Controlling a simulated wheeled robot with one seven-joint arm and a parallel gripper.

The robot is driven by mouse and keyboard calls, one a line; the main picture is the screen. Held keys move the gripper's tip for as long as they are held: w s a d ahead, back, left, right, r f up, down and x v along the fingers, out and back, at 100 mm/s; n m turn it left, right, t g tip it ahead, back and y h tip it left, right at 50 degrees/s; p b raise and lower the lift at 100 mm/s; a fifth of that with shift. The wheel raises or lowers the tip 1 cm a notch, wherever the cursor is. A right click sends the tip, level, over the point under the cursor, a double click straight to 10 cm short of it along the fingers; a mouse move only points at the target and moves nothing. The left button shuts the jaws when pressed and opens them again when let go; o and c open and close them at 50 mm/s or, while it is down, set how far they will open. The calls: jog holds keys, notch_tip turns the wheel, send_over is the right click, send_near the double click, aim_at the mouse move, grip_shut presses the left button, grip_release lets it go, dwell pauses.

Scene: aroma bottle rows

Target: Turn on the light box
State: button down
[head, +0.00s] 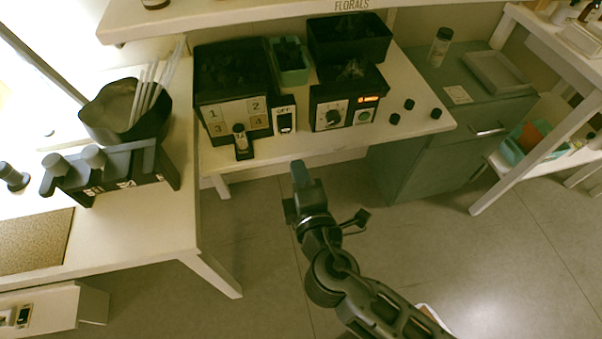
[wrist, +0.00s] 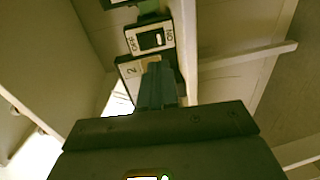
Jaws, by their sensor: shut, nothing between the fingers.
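The black box (head: 232,72) with a pale front panel (head: 233,114) numbered 1 to 4 stands on the middle table; I take it for the light box. Beside its right edge is a switch plate (head: 285,117), with OFF readable above a dark rocker. The wrist view shows a switch plate (wrist: 151,39) with OFF and ON at its two ends, and a panel corner marked 2 (wrist: 131,69). My gripper (head: 298,166) is shut and empty, in front of the table edge, below and apart from the switch. Its fingers (wrist: 157,80) hide part of the numbered panel.
A small bottle on a black stand (head: 242,142) sits before the panel. A black device with a knob and orange display (head: 348,108) stands to the right, with several black caps (head: 409,104) beyond. A shelf (head: 240,18) overhangs the back. The floor in front is clear.

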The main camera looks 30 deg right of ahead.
aim_at(286, 131)
jog(key=p+x, duration=0.1)
jog(key=x, duration=0.9)
jog(key=shift+w+d+f+b, duration=0.1)
jog(key=shift+w+f+b, duration=0.2)
jog(key=shift+b, duration=0.8)
jog(key=shift+s+r, duration=0.1)
jog(key=shift+r, duration=0.15)
